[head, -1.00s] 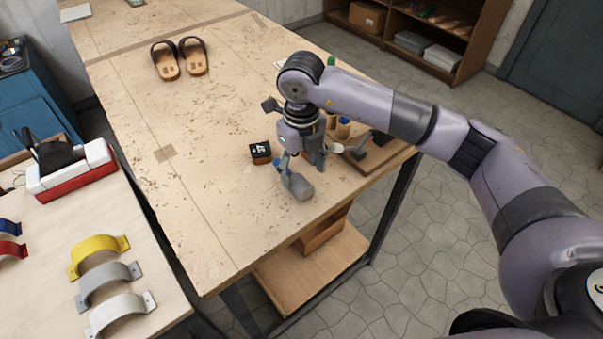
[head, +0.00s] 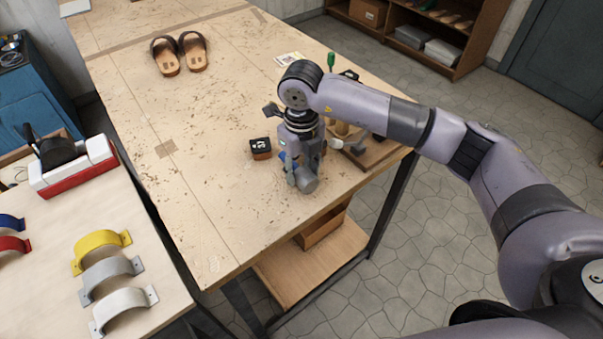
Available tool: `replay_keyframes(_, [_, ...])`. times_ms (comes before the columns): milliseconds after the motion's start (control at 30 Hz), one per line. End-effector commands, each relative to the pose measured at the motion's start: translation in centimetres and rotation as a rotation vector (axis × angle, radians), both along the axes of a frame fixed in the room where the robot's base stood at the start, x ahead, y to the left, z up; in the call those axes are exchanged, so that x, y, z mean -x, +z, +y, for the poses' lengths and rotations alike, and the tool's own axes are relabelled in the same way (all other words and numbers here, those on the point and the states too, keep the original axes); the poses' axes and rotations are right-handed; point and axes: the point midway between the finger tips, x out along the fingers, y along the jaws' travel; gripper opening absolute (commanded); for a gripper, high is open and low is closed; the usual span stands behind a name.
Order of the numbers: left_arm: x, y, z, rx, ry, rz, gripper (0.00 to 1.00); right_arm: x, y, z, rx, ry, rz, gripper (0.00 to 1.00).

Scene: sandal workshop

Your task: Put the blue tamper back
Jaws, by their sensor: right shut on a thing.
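My right gripper (head: 299,166) is over the front right part of the wooden workbench (head: 205,215). It is shut on the blue tamper (head: 308,185), whose grey rounded head points down and toward the front. A bit of blue shows beside the fingers, and the rest of the tamper is hidden by the gripper. A wooden tool holder (head: 378,158) stands at the bench's right edge, just right of the gripper and partly hidden by my right arm. My left gripper is not in view.
A small black-topped block (head: 260,148) sits close left of the gripper. A green-handled tool (head: 331,61) shows behind my arm. Sandals (head: 179,54) lie at the back. Coloured arched straps (head: 102,245) lie on the left table. The bench's middle is clear.

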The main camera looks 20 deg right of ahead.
Motion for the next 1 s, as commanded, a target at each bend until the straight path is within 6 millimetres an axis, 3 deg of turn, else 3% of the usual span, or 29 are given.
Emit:
replay_keyframes(367, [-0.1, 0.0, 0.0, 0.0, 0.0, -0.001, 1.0, 0.0, 0.0, -0.1, 0.001, -0.001, 0.001, 0.0])
replay_keyframes(767, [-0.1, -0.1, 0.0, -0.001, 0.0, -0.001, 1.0, -0.1, 0.3, 0.0, 0.0, -0.001, -0.002, 0.0])
replay_keyframes(1000, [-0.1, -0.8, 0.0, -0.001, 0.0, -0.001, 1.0, -0.1, 2.7, 0.0, -0.001, -0.001, -0.006, 0.0])
